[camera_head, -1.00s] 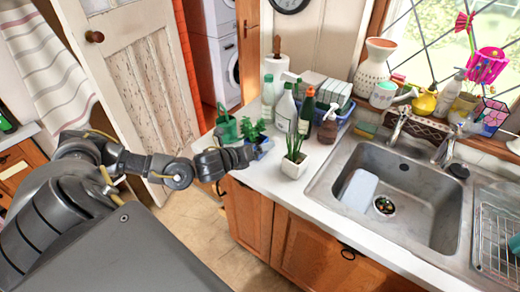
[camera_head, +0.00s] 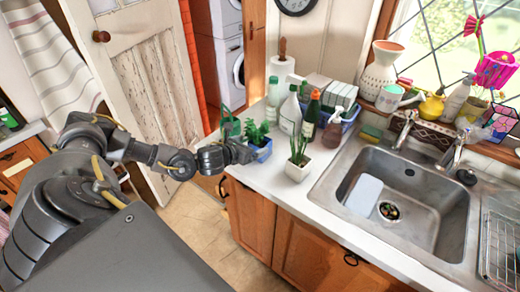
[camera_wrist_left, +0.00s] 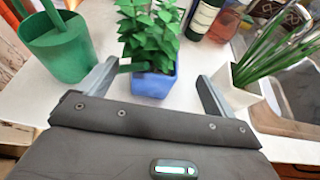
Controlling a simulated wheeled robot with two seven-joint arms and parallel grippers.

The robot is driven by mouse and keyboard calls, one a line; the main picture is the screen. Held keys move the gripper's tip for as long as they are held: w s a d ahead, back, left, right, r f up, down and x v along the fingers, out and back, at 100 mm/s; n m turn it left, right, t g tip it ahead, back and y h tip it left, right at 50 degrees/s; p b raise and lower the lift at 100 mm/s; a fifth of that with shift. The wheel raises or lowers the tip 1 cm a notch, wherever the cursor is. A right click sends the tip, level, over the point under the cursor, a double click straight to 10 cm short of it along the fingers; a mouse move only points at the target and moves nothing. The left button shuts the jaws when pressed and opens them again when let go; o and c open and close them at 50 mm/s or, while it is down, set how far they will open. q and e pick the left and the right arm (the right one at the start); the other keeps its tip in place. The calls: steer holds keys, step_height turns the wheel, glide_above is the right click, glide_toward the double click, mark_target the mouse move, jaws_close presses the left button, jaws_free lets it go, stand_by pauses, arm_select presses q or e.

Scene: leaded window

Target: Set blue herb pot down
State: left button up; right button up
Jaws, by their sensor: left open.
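The blue herb pot (camera_head: 262,150) holds a leafy green plant and stands upright on the white counter, near its left end. In the left wrist view the blue herb pot (camera_wrist_left: 153,87) sits between my two spread fingers, with a gap on each side. My left gripper (camera_head: 247,153) is open at the pot's near left side. The left wrist view shows the open left gripper's fingertips (camera_wrist_left: 157,78) to either side of the pot. The pot's base is partly hidden by the gripper in the head view. My right gripper is not in view.
A green watering can (camera_head: 230,125) stands close behind the pot, and a white pot with a spiky plant (camera_head: 297,168) stands to its right. Bottles (camera_head: 290,112) stand behind. The sink (camera_head: 400,195) lies further right. The counter's front edge is close to the gripper.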

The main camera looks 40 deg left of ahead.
mark_target(264, 139)
arm_select(q)
steer(key=shift+a+f+b+x, duration=0.1)
steer(key=shift+b+x, duration=0.1)
steer(key=shift+x, duration=1.15)
steer(key=shift+a+f+b+x, duration=0.1)
steer(key=shift+b+x, duration=0.1)
steer(key=shift+x, duration=1.1)
steer(key=shift+s+r, duration=0.1)
steer(key=shift+s, duration=0.05)
steer(key=c, duration=1.8)
step_height(264, 139, up, 10)
steer(key=shift+a+b, duration=0.1)
steer(key=shift+b, duration=0.65)
steer(key=shift+c, duration=0.2)
steer(key=shift+s, duration=0.15)
